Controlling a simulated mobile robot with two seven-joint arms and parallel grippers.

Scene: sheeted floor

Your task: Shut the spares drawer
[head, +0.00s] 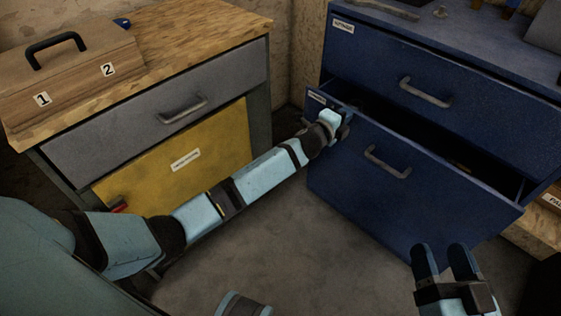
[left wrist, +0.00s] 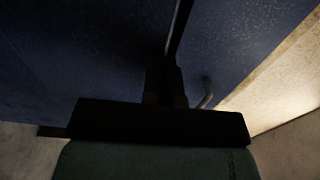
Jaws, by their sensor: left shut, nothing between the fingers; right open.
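The lower blue drawer (head: 400,190) of the cabinet at the right stands partly open, with a dark gap behind its front's top edge. It has a metal handle (head: 387,162) and a small label at its upper left, too small to read surely. My left gripper (head: 344,122) is shut and empty at the upper left corner of this drawer front; I cannot tell whether it touches. In the left wrist view the shut fingers (left wrist: 166,80) are dark against blue panels, with a handle (left wrist: 207,92) to their right. My right gripper (head: 442,252) is open and empty, in front of the drawer.
The upper blue drawer (head: 460,85) looks shut. A workbench (head: 210,30) at the left has a grey drawer (head: 150,115), a yellow panel (head: 215,140) and a wooden toolbox (head: 75,80) on top. Bare floor (head: 320,250) lies between bench and cabinet.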

